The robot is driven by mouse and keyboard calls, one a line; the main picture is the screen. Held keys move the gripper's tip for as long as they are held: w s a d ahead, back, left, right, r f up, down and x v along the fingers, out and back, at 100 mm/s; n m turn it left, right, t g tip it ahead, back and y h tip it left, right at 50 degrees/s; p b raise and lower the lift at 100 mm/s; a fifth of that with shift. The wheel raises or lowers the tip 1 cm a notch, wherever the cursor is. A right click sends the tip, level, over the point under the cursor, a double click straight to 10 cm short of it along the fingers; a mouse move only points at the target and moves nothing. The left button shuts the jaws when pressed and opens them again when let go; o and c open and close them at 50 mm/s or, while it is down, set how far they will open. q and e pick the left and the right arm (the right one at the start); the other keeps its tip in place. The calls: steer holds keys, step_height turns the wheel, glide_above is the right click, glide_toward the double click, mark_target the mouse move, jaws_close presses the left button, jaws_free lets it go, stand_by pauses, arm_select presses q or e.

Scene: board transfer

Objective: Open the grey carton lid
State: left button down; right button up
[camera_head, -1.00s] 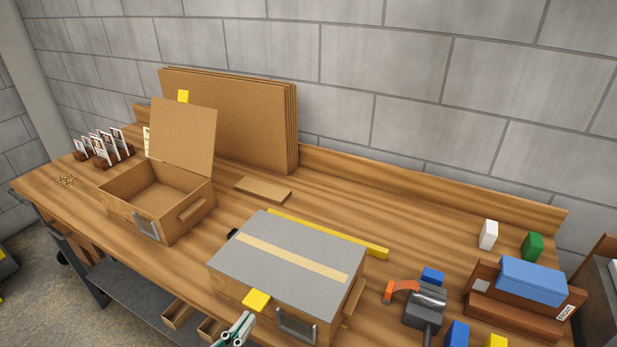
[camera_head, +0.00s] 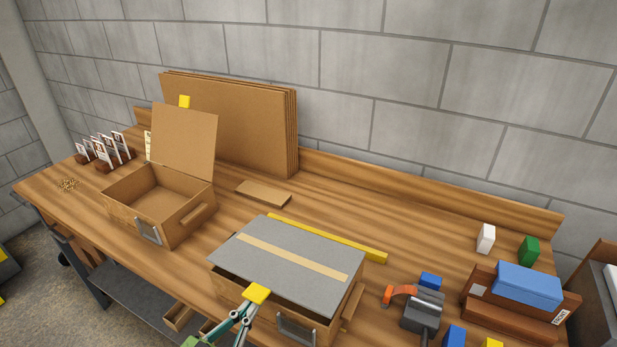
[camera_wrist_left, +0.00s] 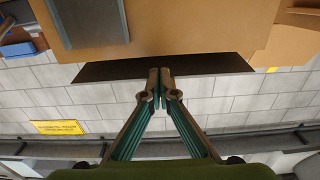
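The grey carton lid (camera_head: 290,262) has a tan tape strip and a yellow tab (camera_head: 257,292) at its front edge. In the head view the lid's front edge is raised slightly, with a dark gap above the brown carton (camera_head: 262,299). My left gripper (camera_head: 250,307) is at the tab, with its tips partly hidden there. In the left wrist view my left gripper's fingertips (camera_wrist_left: 160,73) are together, with nothing visible between them. I cannot tell the exact contact with the tab. My right gripper is not in view.
An open cardboard box (camera_head: 158,205) stands at left. Flat cardboard sheets (camera_head: 245,125) lean on the wall. A yellow bar (camera_head: 350,247) lies behind the grey lid. A tape dispenser (camera_head: 422,308), small blocks and a blue box (camera_head: 528,284) are at right.

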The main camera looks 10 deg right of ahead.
arm_select(q)
steer(key=shift+w+d+r+p, duration=0.15)
steer(key=shift+r+p, duration=0.45)
steer(key=shift+r, duration=0.45)
steer(key=shift+w+d+r+p, duration=0.1)
steer(key=shift+w+r+p, duration=0.1)
steer(key=shift+r+p, duration=0.6)
steer(key=shift+w+d+r+p, duration=0.15)
steer(key=shift+r+p, duration=0.25)
steer(key=shift+r, duration=0.85)
steer(key=w+d+r, duration=0.4)
steer(key=w+d, duration=0.2)
steer(key=w, duration=0.3)
steer(key=w+d+r+p, duration=0.1)
steer(key=w+d+r, duration=0.2)
steer(key=w+d, duration=0.4)
steer(key=shift+w+r, duration=0.4)
steer(key=shift+w, duration=0.6)
steer(key=p+v, duration=0.5)
steer(key=v, duration=0.3)
